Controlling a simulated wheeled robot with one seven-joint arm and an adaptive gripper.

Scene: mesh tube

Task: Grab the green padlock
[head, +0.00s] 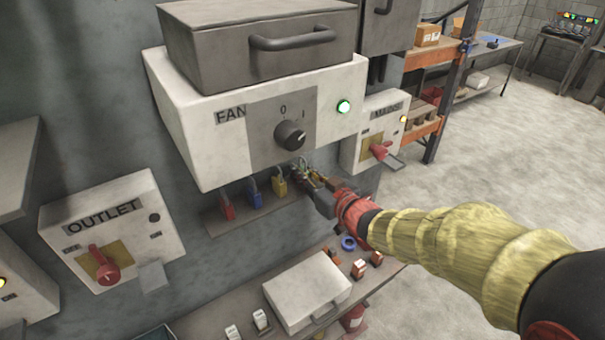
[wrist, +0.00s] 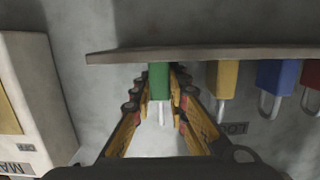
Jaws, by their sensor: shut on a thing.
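The green padlock (wrist: 158,82) is between the fingers of my gripper (wrist: 160,92) in the wrist view, with its pale shackle showing in front of the body. My gripper is shut on it. In the head view my gripper (head: 312,180) is under the right end of the FAN box, and the padlock is mostly hidden by the fingers. The padlock is at the edge of a narrow shelf (wrist: 215,53); I cannot tell whether it still touches it.
Yellow (head: 280,184), blue (head: 254,194) and red (head: 227,206) padlocks stand beside it in a row. The FAN box (head: 190,130) is close above, and the MAINS box (head: 375,125) is to the right. A workbench (head: 215,318) with a white case (head: 307,290) lies below.

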